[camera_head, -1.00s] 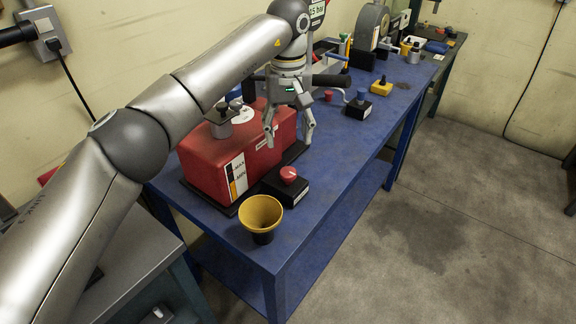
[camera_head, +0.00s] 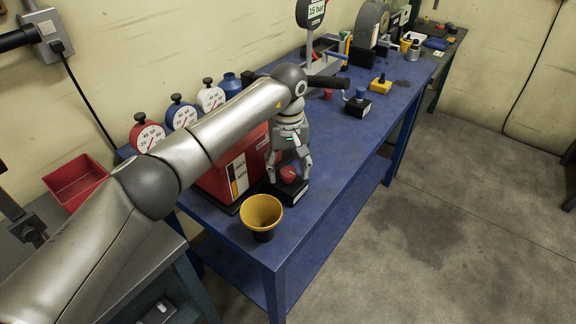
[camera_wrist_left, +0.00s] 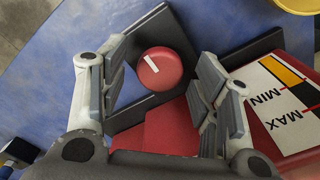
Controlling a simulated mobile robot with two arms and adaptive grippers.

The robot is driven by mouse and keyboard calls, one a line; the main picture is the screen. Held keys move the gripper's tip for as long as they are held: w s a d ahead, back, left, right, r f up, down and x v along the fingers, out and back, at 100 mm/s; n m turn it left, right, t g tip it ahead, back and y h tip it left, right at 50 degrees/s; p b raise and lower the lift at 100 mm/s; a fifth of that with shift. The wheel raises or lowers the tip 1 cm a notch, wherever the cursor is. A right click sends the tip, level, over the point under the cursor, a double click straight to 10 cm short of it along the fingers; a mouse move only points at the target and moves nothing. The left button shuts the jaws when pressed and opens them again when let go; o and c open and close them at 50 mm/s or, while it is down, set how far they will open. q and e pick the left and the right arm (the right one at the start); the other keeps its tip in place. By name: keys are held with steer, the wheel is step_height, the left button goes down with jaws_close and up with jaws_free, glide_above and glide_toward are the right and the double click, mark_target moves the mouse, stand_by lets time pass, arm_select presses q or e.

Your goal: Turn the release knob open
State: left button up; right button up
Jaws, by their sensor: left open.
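The release knob (camera_head: 288,173) is a round red knob on a black base block (camera_head: 293,190) at the front of the red box (camera_head: 222,182). In the left wrist view the knob (camera_wrist_left: 160,68) shows a white line across its face. My left gripper (camera_head: 288,177) points down over the knob, its fingers on either side of it in the head view. In the left wrist view the open fingers (camera_wrist_left: 163,90) flank the knob with gaps on both sides, so they do not appear to touch it. My right gripper is not in view.
A yellow funnel (camera_head: 261,212) stands near the bench's front corner, close to the knob block. Several dial gauges (camera_head: 147,133) stand behind the red box. The blue bench top (camera_head: 340,140) is clear to the right of the knob.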

arm_select(q)
steer(key=c, duration=1)
steer(key=shift+c, duration=0.2)
